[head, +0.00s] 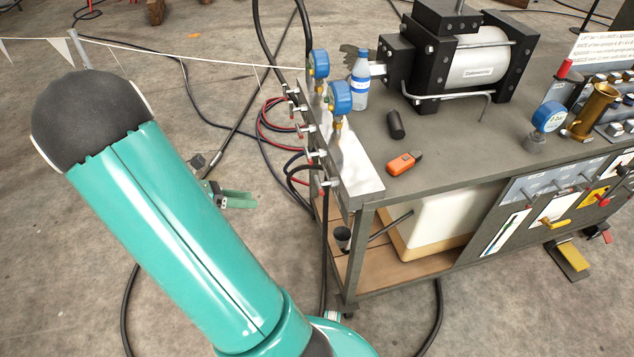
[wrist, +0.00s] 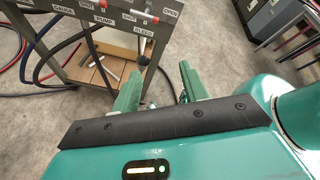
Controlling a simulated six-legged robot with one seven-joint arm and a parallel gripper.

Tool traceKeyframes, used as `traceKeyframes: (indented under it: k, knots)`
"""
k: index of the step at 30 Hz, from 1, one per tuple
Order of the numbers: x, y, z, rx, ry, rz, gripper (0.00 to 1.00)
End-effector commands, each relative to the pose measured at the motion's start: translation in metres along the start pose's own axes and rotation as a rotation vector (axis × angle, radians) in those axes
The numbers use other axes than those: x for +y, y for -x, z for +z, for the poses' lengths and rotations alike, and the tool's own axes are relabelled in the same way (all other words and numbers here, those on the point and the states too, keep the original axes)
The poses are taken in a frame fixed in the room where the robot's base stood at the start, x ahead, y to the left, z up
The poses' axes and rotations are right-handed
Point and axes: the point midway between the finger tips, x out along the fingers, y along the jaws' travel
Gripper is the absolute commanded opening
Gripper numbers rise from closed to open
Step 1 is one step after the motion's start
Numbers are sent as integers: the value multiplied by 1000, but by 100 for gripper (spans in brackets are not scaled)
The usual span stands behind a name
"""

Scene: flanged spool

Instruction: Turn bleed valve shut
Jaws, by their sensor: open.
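In the wrist view a dark panel edge carries white labels, and the one reading BLEED (wrist: 143,33) is near its right end, with OPEN beyond it. A small dark-and-silver valve part (wrist: 143,60) hangs below that label; its handle angle is too small to tell. In the head view several silver valve handles line the bench's left side, the nearest (head: 326,183) by the front corner; their labels are not readable there. My gripper (wrist: 160,86) is open and empty, its green fingers apart and short of the panel.
Blue gauges (head: 340,97) stand above the valve row. The bench top (head: 440,150) holds a bottle, an orange tool (head: 404,163) and a pump (head: 475,60). Red and black hoses (head: 270,125) hang and lie left of the bench.

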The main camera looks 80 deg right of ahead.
Motion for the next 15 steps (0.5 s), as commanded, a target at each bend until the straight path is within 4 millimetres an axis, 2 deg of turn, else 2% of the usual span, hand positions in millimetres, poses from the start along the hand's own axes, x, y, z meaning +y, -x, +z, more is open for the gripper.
traceKeyframes:
  k: [1, 6, 9, 15]
  knots:
    - [10, -18, -1, -57, 72, -50, 44]
    - [34, -63, 2, -216, 295, -187, 44]
    - [44, -79, 2, -276, 387, -244, 44]
    - [50, -93, 3, -318, 456, -286, 44]
